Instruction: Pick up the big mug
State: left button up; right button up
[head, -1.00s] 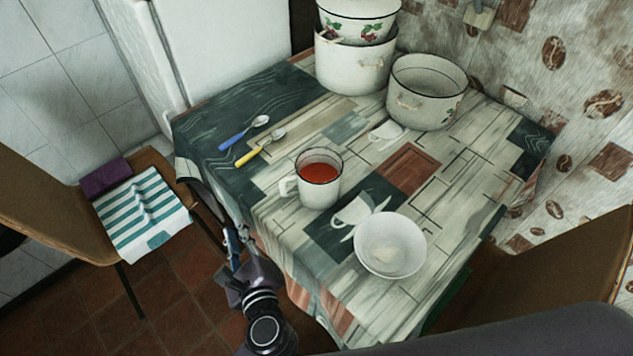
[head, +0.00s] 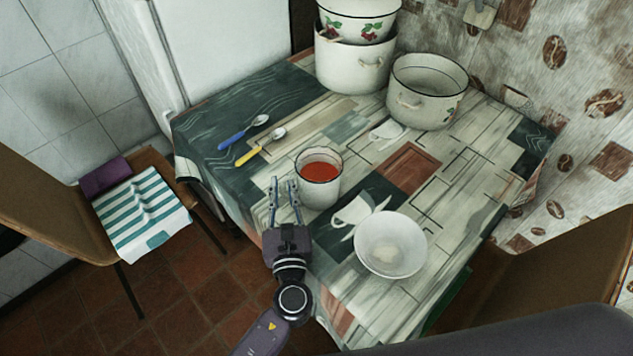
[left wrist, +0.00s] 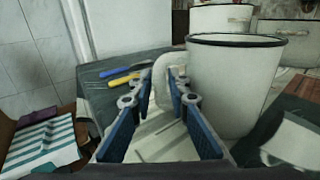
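The big mug (head: 323,184) is white enamel with a dark rim and holds red liquid. It stands upright on the table near its front left edge. My left gripper (head: 283,184) is just left of the mug in the head view, its fingers apart and empty. In the left wrist view the mug (left wrist: 234,85) stands ahead and to the right, its handle (left wrist: 166,78) just beyond the space between the open fingertips (left wrist: 163,74). In the head view the gripper hides most of the handle. My right gripper is not in view.
A white bowl (head: 390,244) stands right of my left arm. Blue (head: 234,139) and yellow (head: 250,154) spoons lie behind the mug. Large pots (head: 428,92) stand at the back of the table. Chairs (head: 60,215) flank the table.

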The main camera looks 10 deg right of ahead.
pick_arm(q)
jog(key=shift+w, duration=0.2)
grip_shut()
jog(key=shift+r, duration=0.15)
dwell(0.3)
jog(key=shift+r, duration=0.1)
jog(key=shift+r, duration=0.15)
notch_tip(320, 180, up, 19)
jog(key=p, duration=0.6)
jog(key=shift+r, duration=0.2)
dwell(0.5)
